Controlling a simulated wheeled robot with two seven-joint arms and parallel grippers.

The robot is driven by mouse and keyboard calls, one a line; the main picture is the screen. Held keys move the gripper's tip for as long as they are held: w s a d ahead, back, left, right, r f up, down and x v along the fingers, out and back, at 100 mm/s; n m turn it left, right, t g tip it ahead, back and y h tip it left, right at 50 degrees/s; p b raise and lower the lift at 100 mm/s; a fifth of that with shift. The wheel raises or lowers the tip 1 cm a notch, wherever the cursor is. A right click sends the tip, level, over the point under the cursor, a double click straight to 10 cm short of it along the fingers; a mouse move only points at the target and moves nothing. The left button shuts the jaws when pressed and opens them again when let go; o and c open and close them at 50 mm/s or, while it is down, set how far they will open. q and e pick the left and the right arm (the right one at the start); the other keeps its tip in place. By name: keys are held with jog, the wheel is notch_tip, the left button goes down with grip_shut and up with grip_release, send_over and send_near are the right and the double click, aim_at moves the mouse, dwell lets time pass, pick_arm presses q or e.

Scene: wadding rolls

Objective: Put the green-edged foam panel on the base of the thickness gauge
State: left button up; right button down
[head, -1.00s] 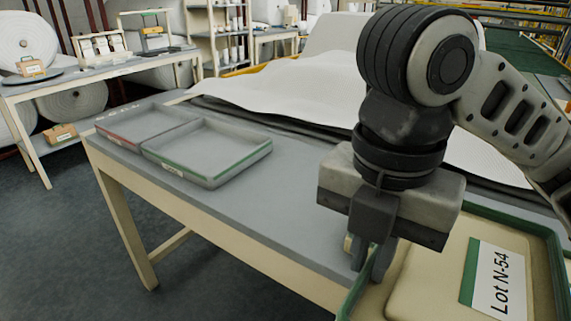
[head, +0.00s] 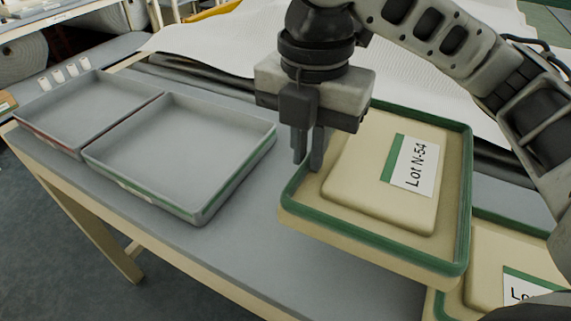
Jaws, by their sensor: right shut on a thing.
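A cream panel with a green edge (head: 365,195) and a "Lot N-54" label is at the right of the head view. It looks like the green-edged foam panel. My right gripper (head: 308,163) is shut on its left rim, fingers pointing down. The panel is held raised, roughly level, above a second similar cream, green-edged piece (head: 487,262) at the lower right. The thickness gauge does not show now. My left gripper is not in view.
A grey tray with a green edge (head: 180,160) and one with a red edge (head: 85,105) sit side by side on the table. Several small white rolls (head: 58,77) stand behind them. White wadding (head: 205,45) lies at the back. Bare tabletop (head: 245,225) lies between tray and panel.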

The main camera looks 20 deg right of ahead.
jog(key=w+f, duration=0.2)
jog(key=w, duration=0.1)
jog(key=w+f, duration=0.2)
jog(key=f, duration=0.1)
jog(key=w+f, duration=0.2)
jog(key=w, duration=0.1)
jog(key=shift+w+a+f, duration=0.2)
jog(key=shift+w+f, duration=0.1)
jog(key=shift+f, duration=1.5)
jog(key=c, duration=1.5)
grip_release()
jog(key=shift+f, duration=0.15)
